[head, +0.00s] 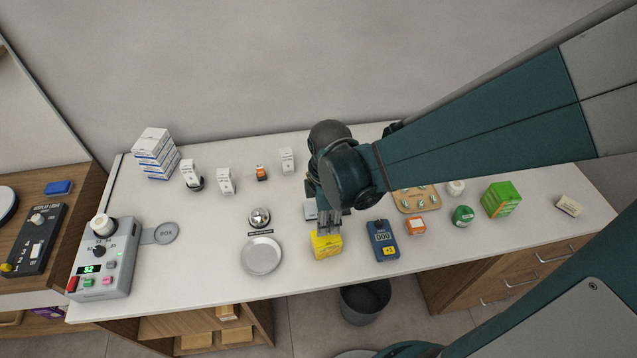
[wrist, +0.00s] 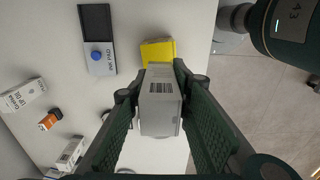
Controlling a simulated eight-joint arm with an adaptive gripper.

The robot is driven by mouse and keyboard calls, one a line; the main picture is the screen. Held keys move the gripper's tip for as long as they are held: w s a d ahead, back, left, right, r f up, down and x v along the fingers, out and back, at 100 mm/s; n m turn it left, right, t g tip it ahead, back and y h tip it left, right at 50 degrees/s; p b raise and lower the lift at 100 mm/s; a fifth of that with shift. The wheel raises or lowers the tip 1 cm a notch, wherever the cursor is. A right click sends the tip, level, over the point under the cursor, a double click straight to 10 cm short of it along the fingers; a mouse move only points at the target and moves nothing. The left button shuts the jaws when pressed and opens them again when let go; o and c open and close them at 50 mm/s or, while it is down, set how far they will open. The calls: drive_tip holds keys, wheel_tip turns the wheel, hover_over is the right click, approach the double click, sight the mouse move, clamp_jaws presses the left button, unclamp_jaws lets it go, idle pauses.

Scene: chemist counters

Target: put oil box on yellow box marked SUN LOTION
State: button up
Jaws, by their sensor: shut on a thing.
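My gripper (wrist: 158,88) is shut on a pale box (wrist: 160,98) with a barcode on the side facing the wrist camera. No name can be read on it, so I cannot confirm from its print that it is the oil box. The yellow box (head: 326,246) stands near the counter's front edge. It also shows in the wrist view (wrist: 158,50), just beyond the held box and partly covered by it. In the head view my gripper (head: 329,228) is right at the yellow box's back edge; whether the held box touches it I cannot tell.
A blue meter (head: 383,241) stands close on the right of the yellow box, and a round metal dish (head: 261,257) on the left. A bin (head: 364,302) is below the edge.

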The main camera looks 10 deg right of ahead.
drive_tip(key=shift+f, duration=0.1)
drive_tip(key=shift+f, duration=2)
drive_tip(key=shift+f+b, duration=0.15)
drive_tip(key=shift+b, duration=0.3)
drive_tip(key=o, duration=0.9)
drive_tip(key=shift+r, duration=0.2)
drive_tip(key=shift+r+p, duration=0.9)
drive_tip(key=shift+r, duration=5.1)
